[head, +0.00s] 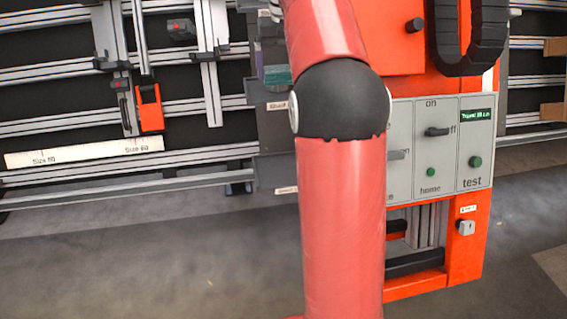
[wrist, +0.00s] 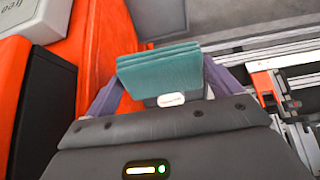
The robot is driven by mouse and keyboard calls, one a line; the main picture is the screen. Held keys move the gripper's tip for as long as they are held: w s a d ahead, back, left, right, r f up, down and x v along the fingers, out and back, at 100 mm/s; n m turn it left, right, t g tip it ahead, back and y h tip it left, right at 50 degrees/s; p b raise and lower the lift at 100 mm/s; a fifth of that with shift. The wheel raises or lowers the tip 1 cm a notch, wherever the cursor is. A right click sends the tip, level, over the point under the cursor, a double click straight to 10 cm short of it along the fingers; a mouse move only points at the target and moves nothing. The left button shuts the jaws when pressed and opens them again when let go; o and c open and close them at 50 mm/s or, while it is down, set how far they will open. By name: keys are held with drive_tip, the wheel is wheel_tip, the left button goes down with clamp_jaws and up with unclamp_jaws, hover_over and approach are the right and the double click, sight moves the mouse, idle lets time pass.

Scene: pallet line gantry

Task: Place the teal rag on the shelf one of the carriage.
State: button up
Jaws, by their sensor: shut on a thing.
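In the wrist view the folded teal rag (wrist: 160,70) sits between the two purple fingers of my gripper (wrist: 162,88), which is shut on it. A small white label shows just below the rag; I cannot tell what it is fixed to. In the head view my arm hides my gripper and most of the carriage. The carriage's grey shelves (head: 275,134) show in part left of my arm, with small white labels too small to read. A small teal patch shows in the upper shelf opening; I cannot tell whether it is the held rag.
A red-orange machine column with a grey control panel (head: 440,148) stands right of my arm. Horizontal rails (head: 60,73) and an orange-black tool (head: 149,107) are at the left. A white size scale (head: 80,152) hangs there. The grey floor (head: 150,260) is clear.

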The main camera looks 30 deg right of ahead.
sight(284, 169)
wheel_tip(284, 169, down, 27)
drive_tip(key=b, duration=0.5)
drive_tip(key=shift+f, duration=0.2)
drive_tip(key=o, duration=0.6)
wheel_tip(284, 169, up, 11)
drive_tip(key=s+p, duration=0.1)
drive_tip(key=s+a+r+t, duration=0.1)
drive_tip(key=s+a+r, duration=0.2)
drive_tip(key=s+a, duration=0.25)
drive_tip(key=shift+s+a+f+n+t, duration=0.55)
drive_tip(key=shift+s+a+f, duration=0.8)
drive_tip(key=shift+s, duration=2.15)
drive_tip(key=shift+s+a+f+n+t, duration=0.6)
drive_tip(key=shift+s+a, duration=1.5)
drive_tip(key=shift+s, duration=1.4)
drive_tip(key=shift+s+a+f+n+t, duration=0.45)
drive_tip(key=shift+s+a+f, duration=0.95)
drive_tip(key=shift+s, duration=2.1)
drive_tip(key=shift+a+r, duration=0.3)
